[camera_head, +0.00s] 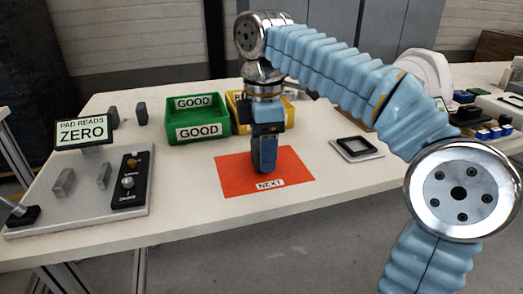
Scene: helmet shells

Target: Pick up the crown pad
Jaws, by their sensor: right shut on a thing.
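My right gripper (264,168) points straight down over the orange mat (232,178) marked NEXT. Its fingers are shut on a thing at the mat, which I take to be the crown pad. The fingers hide nearly all of it, so its shape does not show. I cannot tell whether it touches the mat or is just above it. My left gripper is not in view.
A green bin (198,118) marked GOOD and a yellow bin (238,110) stand behind the mat. A plate with a "PAD READS ZERO" display (82,132) is at left. A black square frame (357,147) and a white helmet shell (425,68) are at right.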

